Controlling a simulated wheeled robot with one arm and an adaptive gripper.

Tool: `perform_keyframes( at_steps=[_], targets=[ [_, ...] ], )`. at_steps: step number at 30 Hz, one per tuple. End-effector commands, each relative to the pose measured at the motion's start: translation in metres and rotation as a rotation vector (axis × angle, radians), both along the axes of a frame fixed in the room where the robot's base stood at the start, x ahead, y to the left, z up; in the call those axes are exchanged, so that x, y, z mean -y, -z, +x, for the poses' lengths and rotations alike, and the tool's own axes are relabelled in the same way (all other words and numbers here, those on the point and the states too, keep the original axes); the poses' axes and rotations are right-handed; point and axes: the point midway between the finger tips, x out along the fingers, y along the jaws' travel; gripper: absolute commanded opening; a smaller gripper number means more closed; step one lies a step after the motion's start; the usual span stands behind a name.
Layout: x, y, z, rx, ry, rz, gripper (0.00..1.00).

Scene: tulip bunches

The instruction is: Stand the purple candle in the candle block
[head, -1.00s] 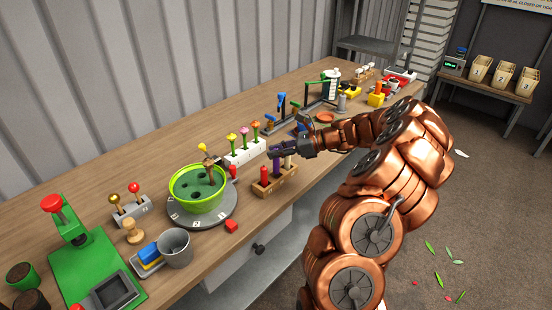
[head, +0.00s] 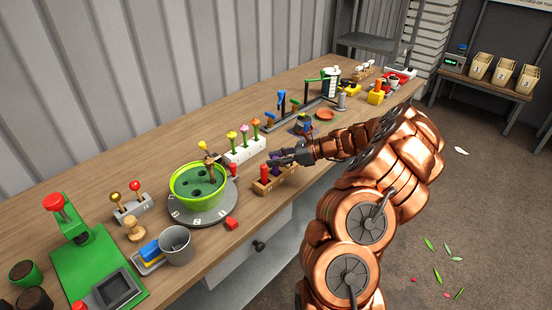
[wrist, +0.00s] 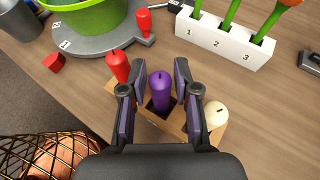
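The purple candle (wrist: 160,84) is upright at the middle square hole of the wooden candle block (wrist: 176,126) in the wrist view; its foot is partly hidden, so I cannot tell how deep it sits. A red candle (wrist: 118,66) and a cream candle (wrist: 215,114) stand in the block on either side. My gripper (wrist: 160,70) is around the purple candle, one finger on each side, with a narrow gap at both sides. In the head view my gripper (head: 276,158) is over the block (head: 268,187), hiding much of it.
A white numbered flower holder (wrist: 230,42) stands just behind the block. A green bowl (head: 197,186) on a grey numbered turntable (head: 208,213) is to the left, with a small red block (head: 231,223) near it. The bench front edge is close to the block.

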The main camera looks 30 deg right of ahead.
Motion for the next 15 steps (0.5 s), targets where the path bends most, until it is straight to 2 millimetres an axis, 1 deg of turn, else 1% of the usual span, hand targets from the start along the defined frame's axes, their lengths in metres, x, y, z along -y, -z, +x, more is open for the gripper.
perform_keyframes(
  at_steps=[6, 9, 11, 15],
  targets=[
    [0.000, 0.000, 0.000, 0.000, 0.000, 0.000, 0.31],
    [0.001, -0.004, 0.000, 0.000, 0.001, 0.000, 0.31],
    [0.005, -0.005, -0.004, 0.001, 0.002, -0.001, 0.31],
    [0.021, -0.012, -0.017, 0.002, 0.006, -0.005, 0.31]
  ],
)
